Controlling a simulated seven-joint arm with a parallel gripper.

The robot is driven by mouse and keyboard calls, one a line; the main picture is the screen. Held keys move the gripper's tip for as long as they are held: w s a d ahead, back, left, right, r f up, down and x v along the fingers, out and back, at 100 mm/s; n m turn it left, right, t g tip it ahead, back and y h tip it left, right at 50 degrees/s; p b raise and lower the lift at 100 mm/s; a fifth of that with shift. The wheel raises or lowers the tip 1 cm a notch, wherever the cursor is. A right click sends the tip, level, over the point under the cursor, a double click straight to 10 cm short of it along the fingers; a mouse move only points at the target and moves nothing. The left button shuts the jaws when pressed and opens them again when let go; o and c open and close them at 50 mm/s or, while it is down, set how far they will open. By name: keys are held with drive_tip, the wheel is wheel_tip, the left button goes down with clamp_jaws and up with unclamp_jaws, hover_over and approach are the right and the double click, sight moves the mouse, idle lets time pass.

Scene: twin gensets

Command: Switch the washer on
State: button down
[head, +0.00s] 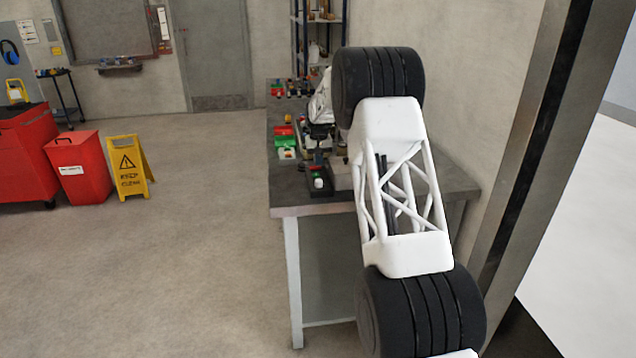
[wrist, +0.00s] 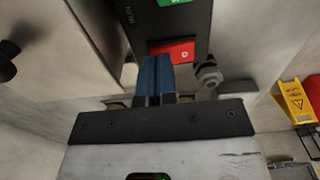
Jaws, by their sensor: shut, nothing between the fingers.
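In the wrist view, a dark control panel (wrist: 175,25) carries a red switch part (wrist: 184,50) with a white ring mark. A green part (wrist: 172,2) is cut off by the top edge of that view. My gripper (wrist: 154,60) has two blue fingers, shut together with nothing between them. Their tips lie at the lower left edge of the red part and overlap it in the picture. I cannot tell whether they touch it. In the head view my arm covers part of the bench, and I cannot make out the fingers or the panel clearly. I cannot identify the whole washer.
A grey cable fitting (wrist: 208,76) sticks out just right of the fingers. In the head view a workbench (head: 330,208) holds several small items, including red and green bins (head: 285,138). A yellow floor sign (head: 130,165) and red bin (head: 80,170) stand left; the floor between is clear.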

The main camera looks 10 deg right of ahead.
drive_tip(key=shift+f, duration=0.4)
idle(0.3)
drive_tip(key=shift+r, duration=3.5)
drive_tip(key=shift+s+r, duration=0.1)
